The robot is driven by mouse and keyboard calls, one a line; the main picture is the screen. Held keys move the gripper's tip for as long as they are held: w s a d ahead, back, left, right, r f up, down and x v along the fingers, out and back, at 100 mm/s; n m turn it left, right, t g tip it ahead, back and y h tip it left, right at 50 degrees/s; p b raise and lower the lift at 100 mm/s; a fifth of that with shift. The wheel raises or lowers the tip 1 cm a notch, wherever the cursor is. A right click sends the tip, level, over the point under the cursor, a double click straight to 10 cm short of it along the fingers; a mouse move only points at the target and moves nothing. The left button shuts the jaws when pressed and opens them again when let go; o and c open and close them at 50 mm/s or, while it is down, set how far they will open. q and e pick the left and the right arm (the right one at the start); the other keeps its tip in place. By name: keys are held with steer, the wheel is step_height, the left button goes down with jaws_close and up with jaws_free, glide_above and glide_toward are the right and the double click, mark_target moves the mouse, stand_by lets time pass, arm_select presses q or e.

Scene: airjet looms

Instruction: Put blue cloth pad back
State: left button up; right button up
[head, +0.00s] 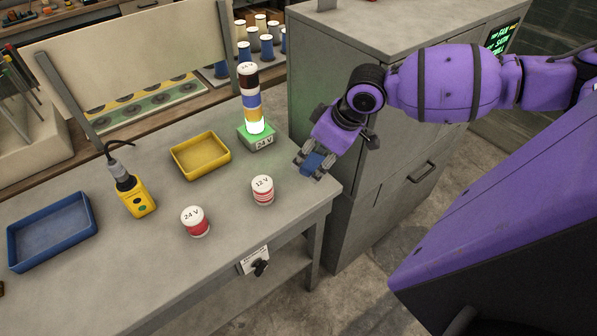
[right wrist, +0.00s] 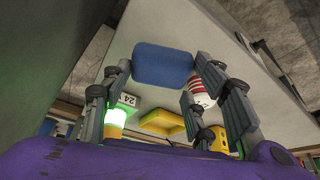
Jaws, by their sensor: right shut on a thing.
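The blue cloth pad (head: 313,162) is held between the fingers of my right gripper (head: 316,160), near the right end of the grey table. In the right wrist view the pad (right wrist: 162,66) sits between the fingertips of the gripper (right wrist: 165,72), with the tabletop behind it. Whether the pad touches the table is hard to tell. A blue tray (head: 51,231) lies at the left of the table and looks empty. A yellow tray (head: 200,156) lies near the middle and also looks empty. My left gripper does not show.
A lit signal tower (head: 251,98) on a green 24 V base stands left of my right gripper. A 12 V striped cylinder (head: 262,190), a red 24 V cylinder (head: 195,221) and a yellow control pendant (head: 137,198) stand on the table. A grey cabinet (head: 370,110) stands close behind.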

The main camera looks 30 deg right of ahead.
mark_target(307, 160)
steer(key=f, duration=0.1)
steer(key=w+a+f, duration=0.1)
steer(key=w+f, duration=0.1)
steer(key=shift+w+a, duration=0.15)
steer(key=shift+a, duration=0.15)
steer(key=shift+w+a+f, duration=0.1)
steer(key=shift+a+f, duration=0.05)
steer(key=shift+f, duration=1.55)
steer(key=o, duration=1)
steer(key=shift+f, duration=0.1)
steer(key=p+v, duration=0.1)
steer(key=v, duration=1.1)
